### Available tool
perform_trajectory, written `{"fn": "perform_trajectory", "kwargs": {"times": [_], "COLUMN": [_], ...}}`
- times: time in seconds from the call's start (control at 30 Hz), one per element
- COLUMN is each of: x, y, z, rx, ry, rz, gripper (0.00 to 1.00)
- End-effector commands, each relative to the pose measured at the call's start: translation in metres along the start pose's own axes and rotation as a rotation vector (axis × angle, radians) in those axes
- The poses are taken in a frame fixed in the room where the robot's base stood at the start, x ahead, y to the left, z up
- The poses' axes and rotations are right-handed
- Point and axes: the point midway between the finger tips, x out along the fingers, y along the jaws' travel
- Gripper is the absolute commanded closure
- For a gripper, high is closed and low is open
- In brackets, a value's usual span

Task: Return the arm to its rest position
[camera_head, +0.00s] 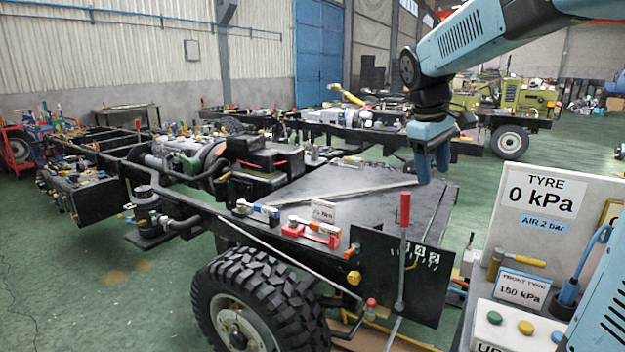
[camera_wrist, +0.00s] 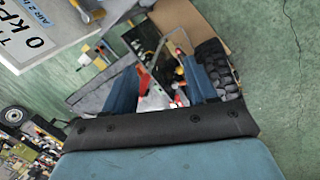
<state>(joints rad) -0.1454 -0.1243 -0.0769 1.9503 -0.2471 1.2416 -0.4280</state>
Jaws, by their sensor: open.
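My gripper (camera_head: 431,165) hangs at the end of my blue arm (camera_head: 460,42), above the right part of the dark flat deck of the chassis frame. In the head view its fingers point down and it looks empty. In the wrist view the two blue fingers of my gripper (camera_wrist: 160,88) stand apart with nothing held between them. Beyond them show a red-handled lever (camera_wrist: 143,80) and a black tyre (camera_wrist: 213,68). Whether the fingertips clear the deck by much is hard to tell.
The chassis deck (camera_head: 360,205) carries small red and blue tools near its front edge. A red-handled lever (camera_head: 403,230) stands upright by a dark panel. A tyre (camera_head: 258,300) is below. A pressure panel (camera_head: 540,215) reading 0 kPa stands at right. Green floor (camera_head: 100,290) is open at left.

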Motion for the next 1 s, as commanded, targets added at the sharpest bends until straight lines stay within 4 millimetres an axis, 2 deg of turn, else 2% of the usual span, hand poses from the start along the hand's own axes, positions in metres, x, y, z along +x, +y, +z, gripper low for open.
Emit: {"fn": "perform_trajectory", "kwargs": {"times": [0.03, 0.27, 0.6, 0.8, 1.0], "x": [-0.003, -0.006, 0.005, 0.019, 0.027], "y": [-0.007, -0.041, -0.096, -0.123, -0.136], "z": [0.013, 0.061, 0.125, 0.151, 0.162], "rx": [0.031, 0.189, 0.425, 0.546, 0.606], "ry": [0.028, 0.148, 0.320, 0.401, 0.441], "rz": [-0.004, -0.024, -0.061, -0.082, -0.093], "gripper": [0.43, 0.43, 0.43, 0.43, 0.43]}}
